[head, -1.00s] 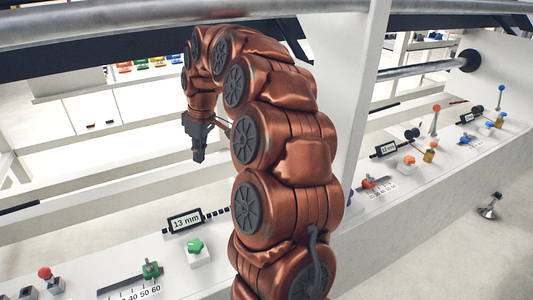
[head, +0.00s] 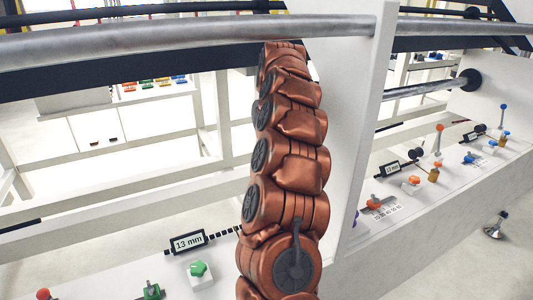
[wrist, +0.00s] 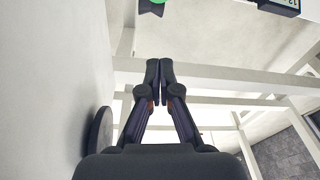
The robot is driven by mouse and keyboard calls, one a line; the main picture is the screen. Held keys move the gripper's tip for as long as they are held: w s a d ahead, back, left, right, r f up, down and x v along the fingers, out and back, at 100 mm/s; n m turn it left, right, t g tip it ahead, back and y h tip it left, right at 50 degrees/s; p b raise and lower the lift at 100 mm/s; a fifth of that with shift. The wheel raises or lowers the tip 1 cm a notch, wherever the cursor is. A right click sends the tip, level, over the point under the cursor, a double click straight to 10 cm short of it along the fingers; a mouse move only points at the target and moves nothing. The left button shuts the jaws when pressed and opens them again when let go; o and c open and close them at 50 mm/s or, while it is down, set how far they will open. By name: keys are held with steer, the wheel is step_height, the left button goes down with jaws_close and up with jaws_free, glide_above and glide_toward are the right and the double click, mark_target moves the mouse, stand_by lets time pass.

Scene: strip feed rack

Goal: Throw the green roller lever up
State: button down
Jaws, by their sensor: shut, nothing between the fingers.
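No green roller lever can be made out for sure in either view; my arm hides part of the near panel in the head view. A green knob (head: 199,269) sits on a white block below a 13 mm display (head: 188,242). A green slider clamp (head: 152,290) is at the bottom edge. In the wrist view a green part (wrist: 155,3) is cut off by the top edge; I cannot tell which one it is. My gripper (wrist: 159,66) is shut and empty, its fingertips together in front of white frame bars. It does not show in the head view.
A grey roller bar (head: 190,38) crosses the top of the head view. A white upright (head: 355,130) stands right of my arm. Orange-topped (head: 438,128) and blue-topped (head: 503,108) levers stand on panels farther right. A white surface fills the wrist view's left side.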

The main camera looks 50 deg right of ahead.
step_height(320, 180, down, 9)
steer(key=w, duration=0.1)
steer(key=shift+s+a+r+p, duration=0.15)
steer(key=shift+s+r+p, duration=0.05)
steer(key=shift+s, duration=0.4)
steer(key=shift+s+a+r+p, duration=0.1)
steer(key=shift+s+r+p, duration=0.1)
steer(key=shift+s, duration=0.4)
steer(key=shift+s+a+r+p, duration=0.15)
steer(key=shift+s+p, duration=0.05)
steer(key=shift+s, duration=0.4)
